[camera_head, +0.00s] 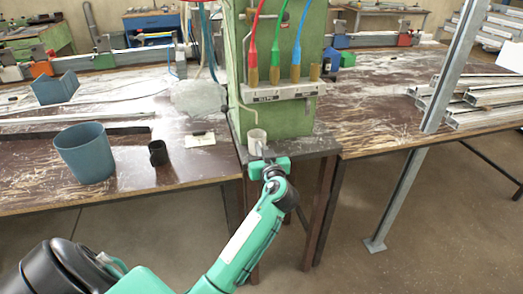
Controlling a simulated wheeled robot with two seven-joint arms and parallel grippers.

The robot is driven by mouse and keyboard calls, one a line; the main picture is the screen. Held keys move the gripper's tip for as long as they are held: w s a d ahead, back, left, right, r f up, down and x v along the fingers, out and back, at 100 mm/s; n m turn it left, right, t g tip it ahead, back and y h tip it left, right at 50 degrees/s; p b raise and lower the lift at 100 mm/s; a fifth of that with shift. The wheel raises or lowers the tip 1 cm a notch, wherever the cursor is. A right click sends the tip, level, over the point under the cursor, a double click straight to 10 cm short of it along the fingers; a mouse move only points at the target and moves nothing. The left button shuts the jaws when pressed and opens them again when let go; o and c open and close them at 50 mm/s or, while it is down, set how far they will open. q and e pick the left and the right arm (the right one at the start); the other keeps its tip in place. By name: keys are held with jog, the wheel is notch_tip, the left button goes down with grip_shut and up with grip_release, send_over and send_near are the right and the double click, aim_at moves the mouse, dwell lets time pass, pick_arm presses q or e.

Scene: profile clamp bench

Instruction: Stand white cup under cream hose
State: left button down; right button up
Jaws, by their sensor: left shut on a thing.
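The white cup (257,141) is upright at the front of the green machine (280,118), over the small dark shelf (315,146). I cannot tell whether its base touches the shelf. My left gripper (264,158) reaches in from the front and is shut on the cup; the fingertips are hard to make out. A thin cream hose (238,107) curves out from the machine's left side. Its end hangs just above the cup in the picture; the depth between them is unclear. My right gripper is not in view.
Red, green and blue hoses (286,40) hang above a labelled rail (280,92). A blue bin (86,152) and a small black cup (158,153) stand on the left bench. A grey metal post (440,90) and metal profiles (475,100) are on the right.

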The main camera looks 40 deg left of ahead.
pick_arm(q)
jog(key=shift+f, duration=0.25)
jog(key=c, duration=1.5)
grip_release()
jog(key=shift+s, duration=0.1)
jog(key=b+v, duration=0.3)
jog(key=v, duration=0.7)
